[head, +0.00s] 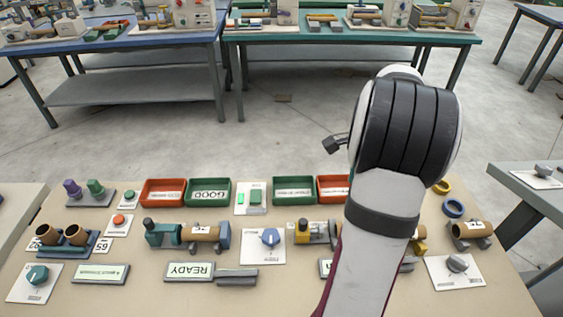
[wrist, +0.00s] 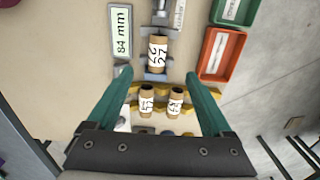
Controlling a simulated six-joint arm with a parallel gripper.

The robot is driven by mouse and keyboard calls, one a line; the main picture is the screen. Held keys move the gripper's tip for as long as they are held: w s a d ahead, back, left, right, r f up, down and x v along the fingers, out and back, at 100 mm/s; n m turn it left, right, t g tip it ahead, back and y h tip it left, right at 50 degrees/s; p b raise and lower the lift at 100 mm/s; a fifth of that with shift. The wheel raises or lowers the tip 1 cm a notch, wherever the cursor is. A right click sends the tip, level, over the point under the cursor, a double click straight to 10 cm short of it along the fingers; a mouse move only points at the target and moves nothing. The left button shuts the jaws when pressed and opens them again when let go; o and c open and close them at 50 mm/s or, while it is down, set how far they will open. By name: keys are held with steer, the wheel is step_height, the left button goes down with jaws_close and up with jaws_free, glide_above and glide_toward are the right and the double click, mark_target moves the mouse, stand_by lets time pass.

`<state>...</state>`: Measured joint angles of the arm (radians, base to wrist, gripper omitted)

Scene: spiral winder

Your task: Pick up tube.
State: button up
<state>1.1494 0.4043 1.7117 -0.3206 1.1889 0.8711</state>
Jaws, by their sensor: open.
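In the wrist view my gripper (wrist: 158,76) shows two green fingers, spread apart with nothing held between them. A brown cardboard tube (wrist: 157,38) with a numbered white label sits in a blue-grey holder beyond the fingertips. Two shorter labelled brown tubes, a left one (wrist: 147,89) and a right one (wrist: 175,90), sit side by side by yellow brackets, seen between the fingers. In the head view my arm hides the gripper. Brown tubes show in a blue rack (head: 97,243) at left, on a teal winder (head: 162,235), and on a grey cradle (head: 459,245) at right.
Red and green trays (head: 208,202) line the back of the bench. Knob panels (head: 270,241), a READY sign (head: 189,271) and a yellow-ended winder (head: 302,233) stand around the middle. In the wrist view an 84 mm sign (wrist: 122,32) and a red tray (wrist: 220,55) flank the tube.

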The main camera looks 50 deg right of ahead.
steer(key=f, duration=1.5)
steer(key=shift+s+d+f, duration=0.1)
steer(key=shift+s+f, duration=0.15)
steer(key=shift+f, duration=0.15)
jaws_close()
